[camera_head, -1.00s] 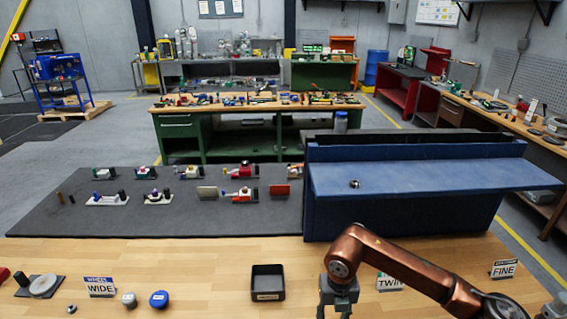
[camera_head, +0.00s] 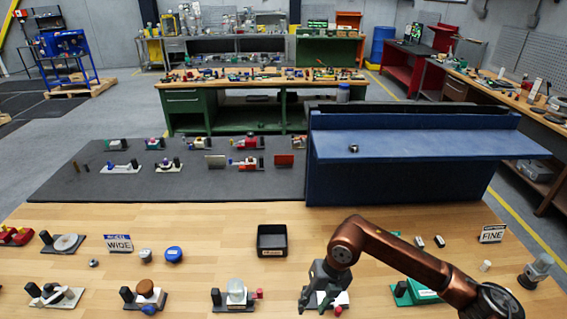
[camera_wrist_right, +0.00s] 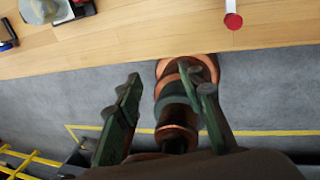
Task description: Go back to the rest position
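My right gripper (camera_head: 318,296) hangs from the copper-coloured right arm, low in the right-centre of the head view. It overlaps a small fixture on a white plate (camera_head: 341,298), partly hidden behind it; contact cannot be told. In the right wrist view the two dark green fingers (camera_wrist_right: 163,85) stand apart, with no object held between them. Copper and dark rings behind them look like part of my own body. The wooden table edge (camera_wrist_right: 140,58) crosses above the fingertips, with grey floor below. My left gripper is in neither view.
A black bin (camera_head: 286,241) stands mid-table. Several small fixtures, including one with a green body (camera_head: 416,291), line the front. A blue shelf unit (camera_head: 400,180) stands behind at right, beside a dark mat (camera_head: 120,190). Bare wood (camera_head: 200,220) lies left of the bin.

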